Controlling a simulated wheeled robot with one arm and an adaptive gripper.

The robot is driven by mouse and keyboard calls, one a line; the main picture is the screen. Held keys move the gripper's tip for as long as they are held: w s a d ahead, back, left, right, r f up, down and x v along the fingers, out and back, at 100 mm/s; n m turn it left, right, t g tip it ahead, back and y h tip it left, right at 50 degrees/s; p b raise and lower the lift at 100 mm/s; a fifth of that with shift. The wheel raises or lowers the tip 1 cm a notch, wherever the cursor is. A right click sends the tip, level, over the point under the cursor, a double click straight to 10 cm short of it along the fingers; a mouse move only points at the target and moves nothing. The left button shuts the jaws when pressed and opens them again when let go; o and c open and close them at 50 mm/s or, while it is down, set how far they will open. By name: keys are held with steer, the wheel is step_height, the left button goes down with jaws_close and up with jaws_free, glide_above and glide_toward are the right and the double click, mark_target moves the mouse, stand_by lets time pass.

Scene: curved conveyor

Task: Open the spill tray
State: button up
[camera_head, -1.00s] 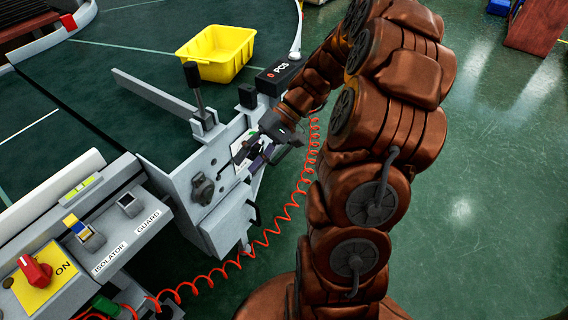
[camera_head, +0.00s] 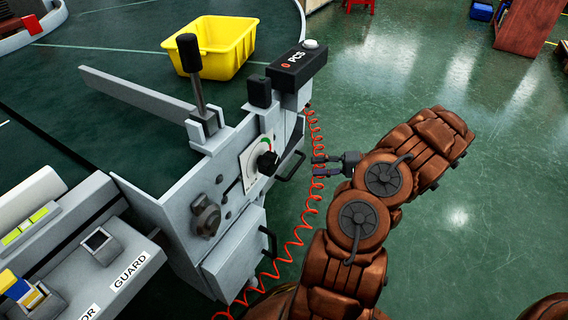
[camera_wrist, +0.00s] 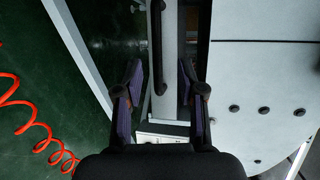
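The grey machine (camera_head: 165,205) has two black bar handles on its right side. The upper handle (camera_head: 290,168) is beside the dial, and the lower handle (camera_head: 268,243) is on a box-shaped front (camera_head: 235,262). No label shows which one is the spill tray. My gripper (camera_head: 318,165) is just right of the upper handle, apart from it in the head view. In the wrist view my gripper (camera_wrist: 160,85) has its fingers spread, with a black bar handle (camera_wrist: 158,50) in line between them. Nothing is seen gripped.
A coiled red hose (camera_head: 298,235) hangs beside the machine and also shows in the wrist view (camera_wrist: 38,125). A black lever (camera_head: 193,75), a PCS box (camera_head: 297,65) and a yellow bin (camera_head: 225,45) stand above or behind. The green floor at right is open.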

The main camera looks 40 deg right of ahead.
mark_target(296, 166)
steer(key=shift+d+f+b+x, duration=0.15)
steer(key=shift+b+x, duration=0.4)
steer(key=shift+x, duration=1.4)
steer(key=shift+d+f+b+x, duration=0.15)
steer(key=shift+b+x, duration=0.35)
steer(key=shift+x, duration=1.5)
steer(key=shift+w, duration=0.15)
jaws_close()
